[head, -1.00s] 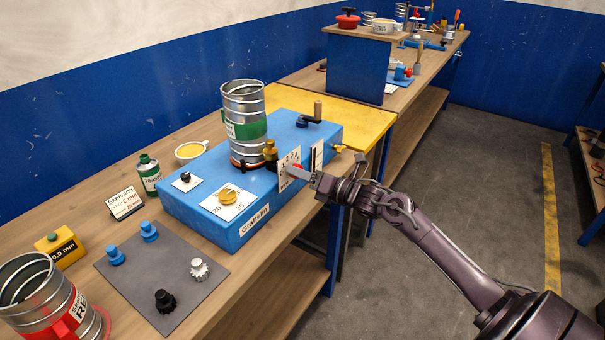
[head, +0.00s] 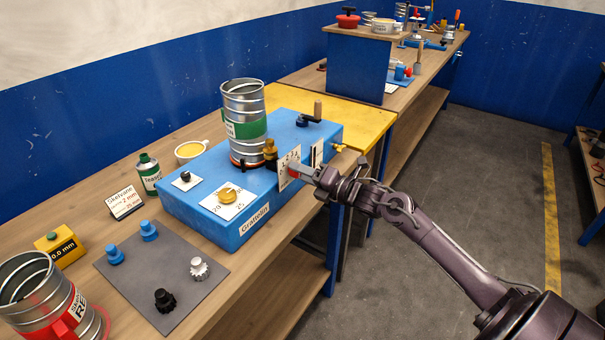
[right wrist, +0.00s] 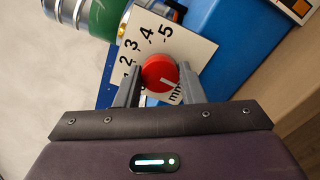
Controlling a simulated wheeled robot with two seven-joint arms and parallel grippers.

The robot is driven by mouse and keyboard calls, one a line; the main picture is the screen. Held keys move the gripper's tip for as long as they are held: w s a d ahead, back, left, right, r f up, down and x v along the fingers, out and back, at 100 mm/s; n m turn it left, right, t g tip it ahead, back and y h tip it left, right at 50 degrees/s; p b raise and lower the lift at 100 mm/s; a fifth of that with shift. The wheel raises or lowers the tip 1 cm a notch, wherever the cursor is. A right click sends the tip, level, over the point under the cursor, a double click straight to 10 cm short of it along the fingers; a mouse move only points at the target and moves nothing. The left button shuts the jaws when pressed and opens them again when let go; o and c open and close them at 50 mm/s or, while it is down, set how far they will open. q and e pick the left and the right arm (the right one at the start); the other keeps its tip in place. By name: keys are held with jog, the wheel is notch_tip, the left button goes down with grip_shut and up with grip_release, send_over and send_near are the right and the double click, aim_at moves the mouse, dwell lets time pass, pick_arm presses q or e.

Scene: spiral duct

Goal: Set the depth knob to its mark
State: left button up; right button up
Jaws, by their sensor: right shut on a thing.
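The depth knob (right wrist: 159,72) is a round red knob with a white line on it, in front of a white dial plate (right wrist: 193,50) numbered up to 5 and lettered "mm". In the right wrist view the white line lies on the lower part of the knob; I cannot tell exactly what it points to. My right gripper (right wrist: 160,84) is shut on the knob, one grey finger on each side. In the head view the right gripper (head: 298,171) reaches the dial plate on the side of the blue machine (head: 185,209). My left gripper is not in view.
A metal spiral duct (head: 243,100) with a green label stands on the machine. A yellow dial knob (head: 228,195) and a brass fitting (head: 270,152) are on its top. A grey mat (head: 130,270) with small parts lies at front left. The aisle floor at right is clear.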

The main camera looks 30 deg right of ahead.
jog(key=shift+m+p, duration=6.05)
jog(key=shift+m, duration=9.85)
jog(key=shift+f, duration=0.1)
jog(key=o, duration=1)
